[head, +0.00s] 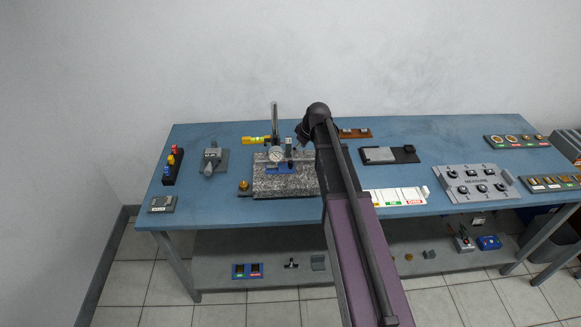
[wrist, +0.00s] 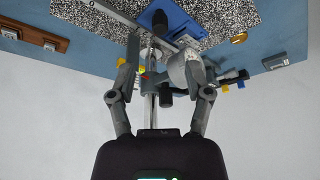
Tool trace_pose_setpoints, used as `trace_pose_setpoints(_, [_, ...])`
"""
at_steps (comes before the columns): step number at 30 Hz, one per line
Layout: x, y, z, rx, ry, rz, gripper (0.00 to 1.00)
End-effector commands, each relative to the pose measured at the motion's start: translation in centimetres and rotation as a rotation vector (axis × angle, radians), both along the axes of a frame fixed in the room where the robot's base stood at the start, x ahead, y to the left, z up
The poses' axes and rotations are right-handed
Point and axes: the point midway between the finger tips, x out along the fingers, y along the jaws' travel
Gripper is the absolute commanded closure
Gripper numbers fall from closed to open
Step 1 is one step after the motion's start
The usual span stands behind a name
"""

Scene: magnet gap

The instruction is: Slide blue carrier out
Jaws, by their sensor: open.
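The blue carrier (head: 279,169) lies on the speckled granite plate (head: 262,188), below a round dial gauge (head: 276,155) on an upright post (head: 274,118). I see no finger on the carrier. In the head view my arm's wrist hides the granite's right side, and the fingers are hard to make out.
A yellow level (head: 256,140) lies behind the granite and a brass knob (head: 244,185) stands at its left. A grey fixture (head: 212,158) and a black rack (head: 172,168) are further left. Blue tabletop (head: 215,208) is clear in front left.

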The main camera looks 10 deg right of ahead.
Motion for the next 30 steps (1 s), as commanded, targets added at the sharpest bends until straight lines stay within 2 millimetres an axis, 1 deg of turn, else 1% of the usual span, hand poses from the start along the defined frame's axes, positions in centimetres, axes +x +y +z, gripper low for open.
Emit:
trace_pose_setpoints(1, [0.2, 0.1, -0.8, 0.0, 0.0, 0.0, 0.35])
trace_pose_setpoints(30, [2.7, 1.9, -8.2, 0.0, 0.0, 0.0, 0.35])
